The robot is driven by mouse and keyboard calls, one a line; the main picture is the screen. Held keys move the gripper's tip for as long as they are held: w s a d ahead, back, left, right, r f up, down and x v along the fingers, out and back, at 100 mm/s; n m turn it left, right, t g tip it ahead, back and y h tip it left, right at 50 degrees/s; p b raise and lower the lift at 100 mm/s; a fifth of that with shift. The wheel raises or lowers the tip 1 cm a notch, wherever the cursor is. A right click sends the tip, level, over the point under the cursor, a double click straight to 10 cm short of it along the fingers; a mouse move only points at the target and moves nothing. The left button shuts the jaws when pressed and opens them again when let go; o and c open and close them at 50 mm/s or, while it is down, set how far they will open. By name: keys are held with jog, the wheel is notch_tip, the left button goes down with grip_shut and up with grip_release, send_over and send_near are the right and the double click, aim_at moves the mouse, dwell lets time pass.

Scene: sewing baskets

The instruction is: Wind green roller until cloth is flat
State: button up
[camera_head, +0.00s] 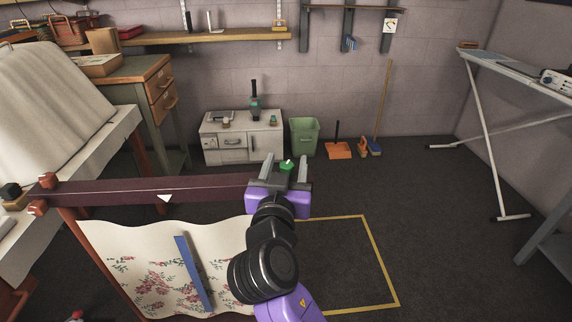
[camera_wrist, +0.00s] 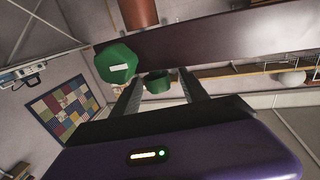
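The green roller knob (camera_head: 287,165) shows at the right end of a dark red beam (camera_head: 150,190). In the wrist view a green faceted knob (camera_wrist: 117,63) with a white mark sits left of the fingers, by the beam. My gripper (camera_head: 285,170) is open at that end, its fingers spread to either side of the knob in the head view. In the wrist view no contact with the faceted knob shows. The floral cloth (camera_head: 150,270) below the beam is wavy, not flat. A white triangle (camera_head: 165,198) marks the beam.
A blue bar (camera_head: 192,272) lies across the cloth. A yellow rectangle (camera_head: 383,262) outlines floor at the right. A white cabinet (camera_head: 240,140) and green bin (camera_head: 304,136) stand by the back wall. An ironing board (camera_head: 520,75) stands right. The dark floor between is open.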

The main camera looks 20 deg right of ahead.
jog(key=v, duration=0.7)
jog(key=shift+s+a, duration=0.2)
jog(key=shift+s, duration=0.15)
